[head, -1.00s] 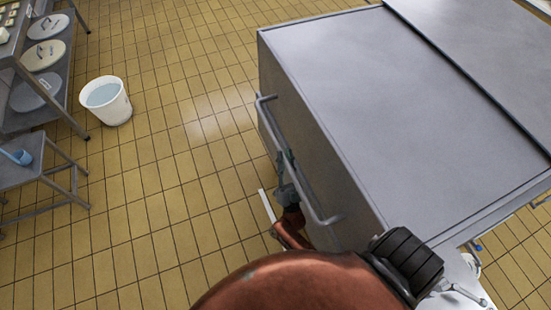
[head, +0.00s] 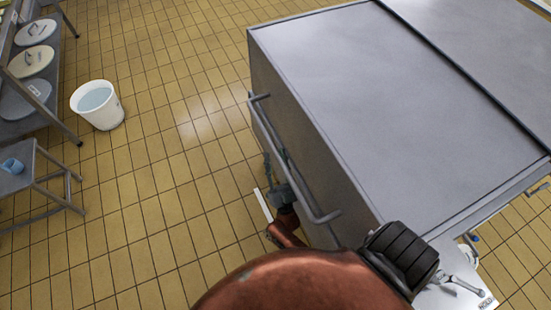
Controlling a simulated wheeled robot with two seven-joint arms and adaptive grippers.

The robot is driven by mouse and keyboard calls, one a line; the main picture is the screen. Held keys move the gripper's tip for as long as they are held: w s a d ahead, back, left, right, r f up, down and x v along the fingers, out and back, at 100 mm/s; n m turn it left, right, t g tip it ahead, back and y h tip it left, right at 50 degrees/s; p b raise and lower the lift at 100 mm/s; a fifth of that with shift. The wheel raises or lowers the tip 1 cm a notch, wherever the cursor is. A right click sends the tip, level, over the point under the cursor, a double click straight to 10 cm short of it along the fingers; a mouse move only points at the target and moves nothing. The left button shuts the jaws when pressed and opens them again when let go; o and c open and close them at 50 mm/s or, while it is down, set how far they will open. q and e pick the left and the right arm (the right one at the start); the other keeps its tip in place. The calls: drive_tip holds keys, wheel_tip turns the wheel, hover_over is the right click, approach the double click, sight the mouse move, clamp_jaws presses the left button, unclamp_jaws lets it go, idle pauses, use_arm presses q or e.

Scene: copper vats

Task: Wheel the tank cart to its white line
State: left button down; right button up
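The tank cart (head: 390,90) is a large grey metal box with a flat lid, filling the right half of the head view. A tubular handle (head: 262,118) runs along its left side. My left gripper is not in view.
A white bucket of water (head: 112,112) stands on the tiles at left. A shelf rack (head: 62,125) and a low metal stool (head: 45,178) with a blue cup (head: 12,166) stand at the left edge. The tiled floor between them and the cart is clear.

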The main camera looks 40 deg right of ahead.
drive_tip(key=shift+d, duration=0.1)
drive_tip(key=shift+s+f, duration=0.1)
drive_tip(key=v, duration=1.1)
drive_tip(key=shift+s+f, duration=0.25)
